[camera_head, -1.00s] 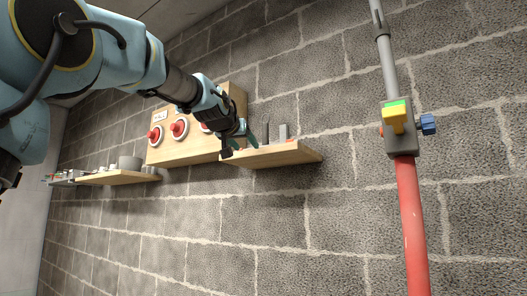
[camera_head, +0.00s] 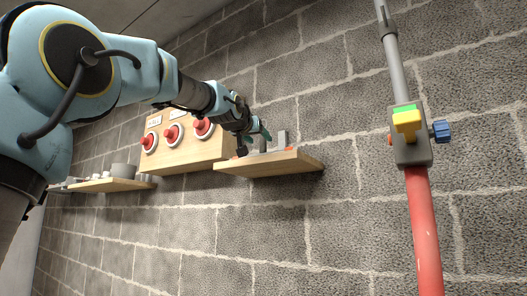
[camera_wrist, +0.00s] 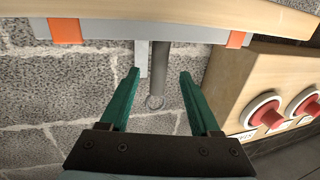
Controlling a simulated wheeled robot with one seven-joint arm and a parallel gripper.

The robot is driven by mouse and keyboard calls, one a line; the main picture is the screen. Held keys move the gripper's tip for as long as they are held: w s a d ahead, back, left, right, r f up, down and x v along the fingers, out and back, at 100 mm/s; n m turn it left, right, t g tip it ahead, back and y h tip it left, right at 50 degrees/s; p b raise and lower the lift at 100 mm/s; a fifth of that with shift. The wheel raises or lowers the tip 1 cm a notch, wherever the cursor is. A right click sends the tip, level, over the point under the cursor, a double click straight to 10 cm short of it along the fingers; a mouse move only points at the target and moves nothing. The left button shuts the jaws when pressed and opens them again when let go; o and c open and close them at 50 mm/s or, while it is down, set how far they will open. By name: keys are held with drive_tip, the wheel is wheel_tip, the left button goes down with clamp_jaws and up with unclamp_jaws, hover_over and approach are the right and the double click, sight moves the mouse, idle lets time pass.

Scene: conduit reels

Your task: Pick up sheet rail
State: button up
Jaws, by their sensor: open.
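My gripper (camera_head: 257,138) is at the right-hand wooden shelf (camera_head: 268,165), close to grey upright pieces (camera_head: 283,139) on it. In the wrist view my gripper (camera_wrist: 160,76) is open, its two green fingers apart. A pale flat strip with small marks (camera_wrist: 142,58) and a darker grey round bar (camera_wrist: 159,62) lie between or just beyond the fingertips. Both run up to a grey holder (camera_wrist: 100,46) with orange patches, along the shelf. I cannot tell for certain which piece is the sheet rail. Neither is clearly touched by the fingers.
A wooden panel with red buttons (camera_head: 171,136) stands beside the shelf, and close on the right in the wrist view. A left-hand shelf (camera_head: 100,184) holds small grey parts. A grey and red conduit (camera_head: 423,230) with a yellow-handled box runs up the block wall at right.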

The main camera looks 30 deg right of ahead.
drive_tip(key=p+x, duration=0.4)
drive_tip(key=x, duration=0.3)
drive_tip(key=shift+d+f, duration=0.2)
clamp_jaws()
idle(0.4)
